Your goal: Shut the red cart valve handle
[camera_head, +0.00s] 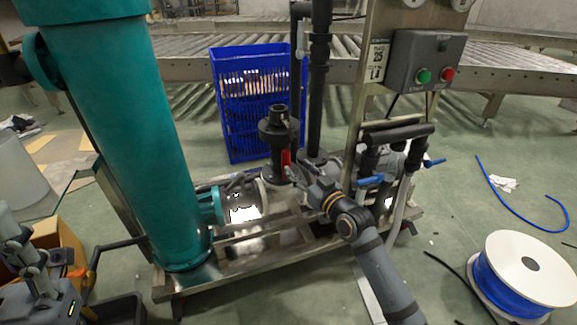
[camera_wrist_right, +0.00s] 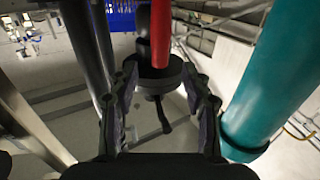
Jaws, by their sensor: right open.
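The red valve handle (camera_head: 286,158) hangs beside a black valve body (camera_head: 276,130) on the cart, close to my right gripper. In the right wrist view the red handle (camera_wrist_right: 160,35) comes down from the top edge, in line with the gap between the fingers. My right gripper (camera_head: 297,178) is open, with its two fingers apart in the wrist view (camera_wrist_right: 164,85). I cannot tell how deep the handle sits between them; no grip on it shows. My left arm is folded at the lower left of the head view; its gripper (camera_head: 65,258) is too unclear to read.
A large teal cylinder (camera_head: 125,130) stands on the cart left of the valve. A blue crate (camera_head: 228,125) is behind it. Black pipes and blue-handled valves (camera_head: 370,180) crowd the right side. A control box (camera_head: 425,65) is above them. A blue hose reel (camera_head: 520,270) stands at right.

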